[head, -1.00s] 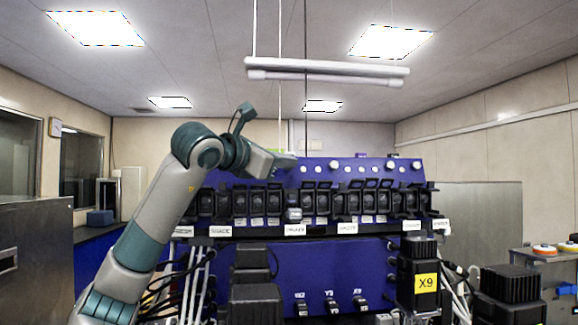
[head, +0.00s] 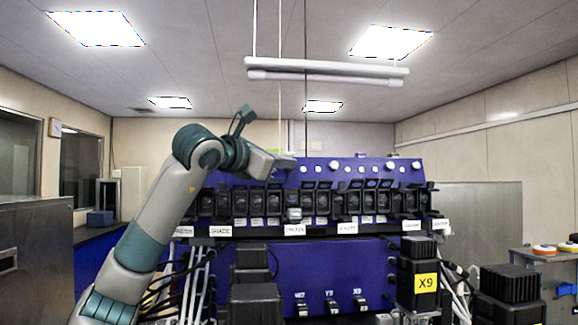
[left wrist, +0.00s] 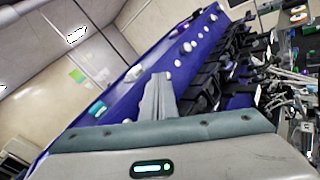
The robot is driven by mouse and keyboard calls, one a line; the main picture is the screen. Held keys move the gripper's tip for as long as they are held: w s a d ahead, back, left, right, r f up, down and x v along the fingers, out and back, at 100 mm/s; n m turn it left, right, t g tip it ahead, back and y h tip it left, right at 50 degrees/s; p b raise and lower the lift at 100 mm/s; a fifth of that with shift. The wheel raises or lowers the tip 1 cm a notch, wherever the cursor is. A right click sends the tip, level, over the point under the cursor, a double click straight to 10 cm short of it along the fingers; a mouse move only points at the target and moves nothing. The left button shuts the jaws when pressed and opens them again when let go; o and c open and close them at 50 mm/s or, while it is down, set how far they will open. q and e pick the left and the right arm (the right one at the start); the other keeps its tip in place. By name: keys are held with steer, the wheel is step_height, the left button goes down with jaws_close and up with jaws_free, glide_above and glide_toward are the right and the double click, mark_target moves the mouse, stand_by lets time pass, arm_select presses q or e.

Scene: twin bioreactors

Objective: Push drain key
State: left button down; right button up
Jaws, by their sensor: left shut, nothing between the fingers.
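A blue panel (head: 340,258) stands ahead with a row of black keys (head: 353,203) across it and small white labels below them. My left gripper (head: 287,162) is above the key row, in front of the panel's upper edge, apart from the keys. In the left wrist view its shut, empty fingers (left wrist: 157,96) point toward the panel. My right gripper is out of view.
Black units stand low in front, one with a yellow X9 label (head: 426,284). White hoses and cables (head: 200,275) run at the left. A white tube lamp (head: 328,77) hangs above. A steel cabinet (head: 35,260) is at far left. A side table (head: 548,256) stands at right.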

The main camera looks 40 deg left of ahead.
arm_select(q)
steer(key=shift+s+d, duration=0.1)
steer(key=shift+s+d+r, duration=0.2)
steer(key=shift+s+d, duration=0.25)
steer(key=shift+d, duration=0.1)
steer(key=s+d+r+p, duration=0.1)
steer(key=s+d, duration=0.2)
steer(key=d, duration=0.1)
steer(key=shift+s+d+r, duration=0.3)
stand_by(0.6)
steer(key=shift+f, duration=0.15)
